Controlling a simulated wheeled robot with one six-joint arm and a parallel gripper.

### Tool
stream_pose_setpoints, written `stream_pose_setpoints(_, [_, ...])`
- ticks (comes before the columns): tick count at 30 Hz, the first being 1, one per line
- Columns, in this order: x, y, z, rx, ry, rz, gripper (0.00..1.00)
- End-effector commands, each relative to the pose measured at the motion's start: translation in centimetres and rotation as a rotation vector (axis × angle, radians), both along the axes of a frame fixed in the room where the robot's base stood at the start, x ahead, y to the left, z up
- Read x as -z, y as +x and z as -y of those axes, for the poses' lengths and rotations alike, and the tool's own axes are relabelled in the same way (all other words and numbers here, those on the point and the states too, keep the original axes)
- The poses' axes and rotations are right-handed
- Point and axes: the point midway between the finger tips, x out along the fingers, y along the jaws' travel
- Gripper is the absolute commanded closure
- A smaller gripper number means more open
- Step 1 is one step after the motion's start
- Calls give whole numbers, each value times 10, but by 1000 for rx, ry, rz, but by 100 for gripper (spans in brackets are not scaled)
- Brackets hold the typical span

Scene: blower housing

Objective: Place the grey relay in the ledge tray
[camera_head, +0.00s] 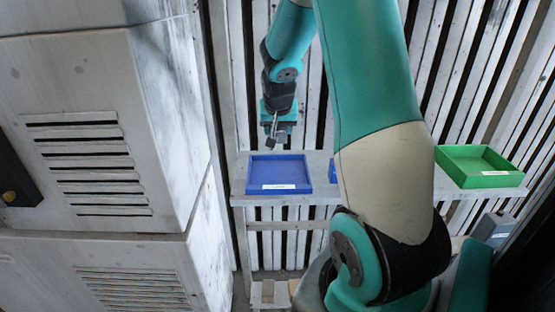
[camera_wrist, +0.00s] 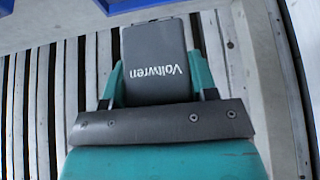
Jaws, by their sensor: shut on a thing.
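The grey relay (camera_wrist: 156,58), with "Voltwren" printed on it, sits between the two teal fingers of my gripper (camera_wrist: 157,80) in the wrist view. My gripper is shut on it. In the head view my gripper (camera_head: 272,132) is small and hangs above and behind the blue tray, near the left end of the ledge; a small dark shape at its tip may be the relay. The blue tray (camera_head: 279,173) lies on the pale ledge (camera_head: 240,199) and looks empty, with a white label on its front edge.
A green tray (camera_head: 480,166) with a white label stands at the ledge's right end. Another blue piece (camera_head: 334,172) is mostly hidden behind my arm. A large grey housing with vents (camera_head: 95,165) fills the left side. A slatted wall (camera_head: 460,70) stands behind the ledge.

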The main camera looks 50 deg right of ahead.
Motion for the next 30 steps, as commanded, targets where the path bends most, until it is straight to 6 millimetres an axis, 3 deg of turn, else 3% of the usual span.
stream_pose_setpoints(6, [54, -1, 0, 0, 3, -4, 74])
stream_pose_setpoints(18, [102, -2, 2, 4, 1, -2, 74])
stream_pose_setpoints(30, [113, -1, 2, 3, -1, 2, 74])
